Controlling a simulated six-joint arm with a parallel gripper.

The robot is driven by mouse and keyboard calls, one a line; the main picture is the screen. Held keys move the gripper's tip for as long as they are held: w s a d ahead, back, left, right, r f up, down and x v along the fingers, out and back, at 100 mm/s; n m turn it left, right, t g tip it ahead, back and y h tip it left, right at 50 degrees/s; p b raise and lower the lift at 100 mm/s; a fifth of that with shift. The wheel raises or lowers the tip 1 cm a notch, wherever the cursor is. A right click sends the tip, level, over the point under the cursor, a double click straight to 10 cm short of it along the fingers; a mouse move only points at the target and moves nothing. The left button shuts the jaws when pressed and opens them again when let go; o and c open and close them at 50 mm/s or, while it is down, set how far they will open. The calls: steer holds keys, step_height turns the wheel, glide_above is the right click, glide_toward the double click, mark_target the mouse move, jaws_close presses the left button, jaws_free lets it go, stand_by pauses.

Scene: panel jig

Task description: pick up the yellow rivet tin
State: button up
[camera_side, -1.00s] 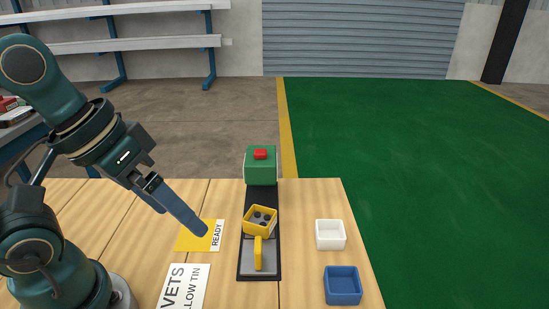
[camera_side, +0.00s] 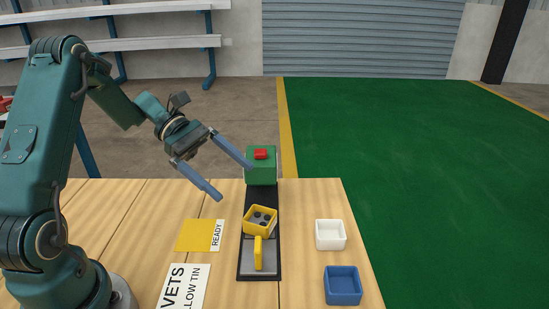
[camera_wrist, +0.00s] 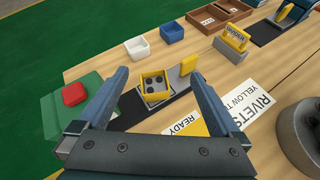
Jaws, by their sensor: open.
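The yellow rivet tin (camera_side: 260,219) is a small open square box with several dark round rivets inside. It sits, turned slightly, on the black jig strip (camera_side: 261,197), behind a yellow upright tab (camera_side: 258,253) on a grey plate. In the wrist view the tin (camera_wrist: 143,79) shows between my two fingers, beyond their tips. My gripper (camera_side: 235,181) is open and empty, above and behind the tin, with one finger overlapping the green box in the side view. A yellow READY card (camera_side: 193,235) lies left of the strip.
A green box with a red button (camera_side: 260,154) stands at the strip's far end. A white tray (camera_side: 330,234) and a blue tray (camera_side: 342,285) stand to the right. A rivets sign (camera_side: 185,288) lies at front left. The wrist view also shows a yellow-handled block (camera_wrist: 232,44).

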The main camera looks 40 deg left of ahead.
mark_target(271, 221)
steer(key=a+f+n, duration=0.1)
steer(key=a+f+n+t, duration=0.1)
steer(key=f, duration=0.1)
steer(key=a+f+n, duration=0.1)
steer(key=a, duration=0.1)
steer(key=shift+s+f+t+h, duration=0.3)
steer(key=shift+s+h, duration=0.05)
steer(key=shift+h, duration=0.05)
steer(key=x, duration=1.1)
steer(key=shift+w+d+f, duration=0.1)
steer(key=shift+d+f, duration=0.1)
steer(key=shift+d, duration=0.05)
jaws_close()
steer(key=shift+r, duration=0.1)
